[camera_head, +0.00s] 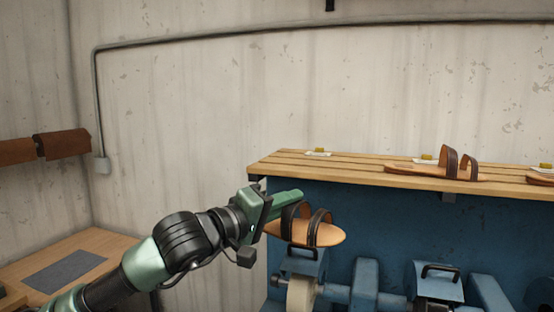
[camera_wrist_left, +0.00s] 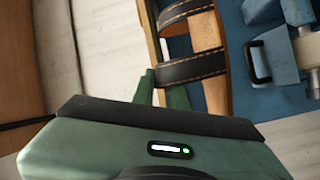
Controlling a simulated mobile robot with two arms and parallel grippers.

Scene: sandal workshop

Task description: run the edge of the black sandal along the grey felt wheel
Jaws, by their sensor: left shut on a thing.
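The black sandal (camera_head: 327,234) has a tan sole and two dark straps. My left gripper (camera_head: 292,197) is shut on it at one end and holds it in the air, sole roughly level. In the left wrist view the sandal (camera_wrist_left: 207,35) lies beyond the green fingers (camera_wrist_left: 162,90). The grey felt wheel (camera_head: 300,295), pale and partly cut off by the frame, sits on the blue machine below the sandal. The sandal is apart from the wheel, above it. My right gripper is not in view.
A slatted wooden shelf (camera_head: 350,168) runs behind, above the blue machine (camera_head: 400,222). Another sandal (camera_head: 425,172) and small yellow-topped items lie on it. A wooden table (camera_head: 95,245) with a grey mat (camera_head: 66,271) stands at left.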

